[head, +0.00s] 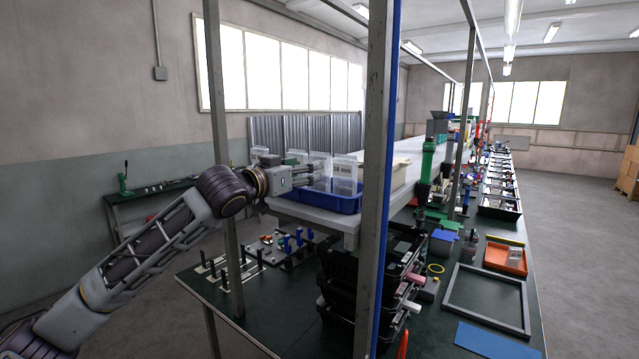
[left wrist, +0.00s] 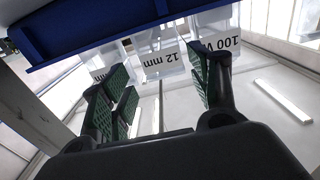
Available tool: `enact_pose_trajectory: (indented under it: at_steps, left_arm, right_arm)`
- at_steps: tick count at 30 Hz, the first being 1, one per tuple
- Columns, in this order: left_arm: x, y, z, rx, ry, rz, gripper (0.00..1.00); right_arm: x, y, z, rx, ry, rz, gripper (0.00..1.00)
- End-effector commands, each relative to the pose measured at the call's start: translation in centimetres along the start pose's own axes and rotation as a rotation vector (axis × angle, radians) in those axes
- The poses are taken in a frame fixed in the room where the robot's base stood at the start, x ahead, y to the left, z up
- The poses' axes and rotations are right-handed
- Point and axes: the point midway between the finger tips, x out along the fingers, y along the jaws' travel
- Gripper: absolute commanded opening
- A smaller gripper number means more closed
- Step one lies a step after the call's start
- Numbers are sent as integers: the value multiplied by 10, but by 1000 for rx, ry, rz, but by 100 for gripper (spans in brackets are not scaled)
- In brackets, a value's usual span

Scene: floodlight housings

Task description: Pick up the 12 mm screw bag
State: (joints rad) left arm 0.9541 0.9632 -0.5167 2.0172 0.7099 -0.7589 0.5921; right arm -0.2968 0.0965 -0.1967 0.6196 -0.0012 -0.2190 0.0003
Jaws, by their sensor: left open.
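The 12 mm screw bag (left wrist: 158,62) is a clear bag with a white label reading "12 mm", upside down in the left wrist view. The bags stand in a blue tray (head: 335,203), whose edge also shows in the left wrist view (left wrist: 100,35). My left gripper (head: 308,177) is at the tray's left side, open and empty. In the left wrist view its green-padded fingers (left wrist: 162,88) lie either side of the 12 mm label. My right gripper is out of view.
The tray sits on a pale raised shelf (head: 305,216). A metal post with a blue edge (head: 377,150) stands in front of it, and a thinner post (head: 218,120) stands behind my arm. Black bins (head: 345,285) are stacked below on the green bench (head: 235,318).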

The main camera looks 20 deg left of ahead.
Motion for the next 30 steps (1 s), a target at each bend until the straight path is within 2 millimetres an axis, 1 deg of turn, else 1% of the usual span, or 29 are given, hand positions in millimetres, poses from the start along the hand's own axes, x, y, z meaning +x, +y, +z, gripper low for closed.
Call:
enact_pose_trajectory:
  at_steps: [5,10,14,18,21,30]
  left_arm:
    - [4,0,-1,-1,0,0,61]
    - [17,0,-5,0,1,1,61]
    - [30,-1,-8,-1,0,0,61]
    - [44,-2,-7,-2,0,0,61]
    - [49,-1,-6,-1,1,1,61]
    - [52,-2,-5,0,1,0,61]
  right_arm:
    - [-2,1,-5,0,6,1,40]
    - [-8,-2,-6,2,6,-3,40]
    - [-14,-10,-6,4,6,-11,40]
    - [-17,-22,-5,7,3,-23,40]
    - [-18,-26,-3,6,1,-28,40]
    - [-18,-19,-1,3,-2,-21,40]
